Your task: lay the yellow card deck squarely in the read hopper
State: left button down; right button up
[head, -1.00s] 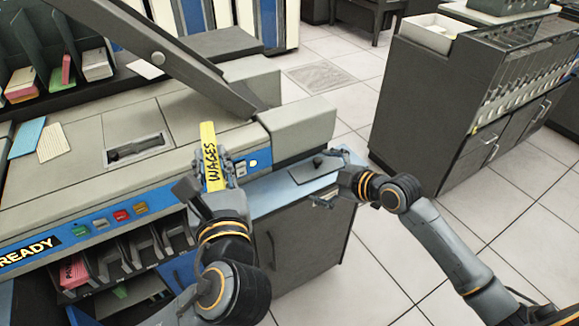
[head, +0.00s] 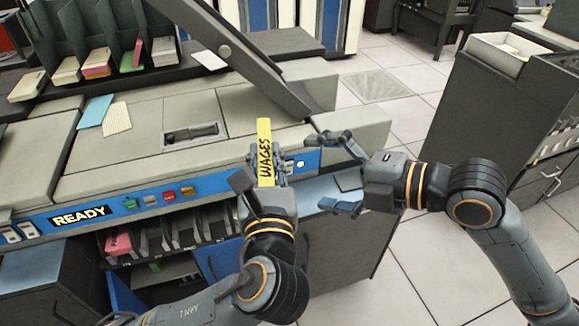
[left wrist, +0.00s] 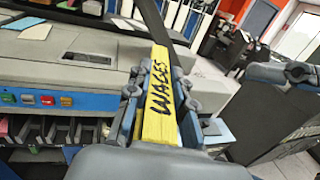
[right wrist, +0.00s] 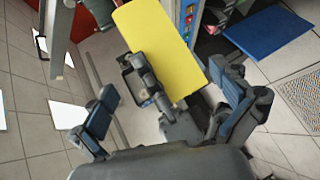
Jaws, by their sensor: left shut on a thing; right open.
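The yellow card deck (head: 264,140), lettered WAGES on its edge, stands upright in my left gripper (head: 266,168) above the machine's front edge. In the left wrist view the deck (left wrist: 158,105) is clamped between both fingers. In the right wrist view its broad yellow face (right wrist: 160,45) shows beyond my right gripper (right wrist: 165,112). My right gripper (head: 340,172) is open and empty, its fingers pointing left towards the deck, apart from it. A recessed well (head: 193,133) in the machine top, left of the deck, looks like the read hopper; a dark piece lies in it.
A slanted dark arm (head: 235,55) crosses above the machine top. Blue (head: 95,111) and cream cards (head: 117,118) lie on the machine at left. Card pockets (head: 180,228) sit below the buttons. A blue ledge (head: 312,190) is partly hidden by my right gripper.

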aim_at(266, 165)
jog(key=x, duration=0.8)
jog(key=shift+a, duration=0.15)
jog(key=shift+w, duration=0.1)
jog(key=shift+f, duration=0.15)
jog(key=c, duration=1.6)
jog(key=shift+f, duration=0.2)
jog(key=shift+c, duration=0.6)
jog(key=o, duration=1.6)
jog(key=shift+o, duration=0.6)
jog(key=shift+r, duration=0.1)
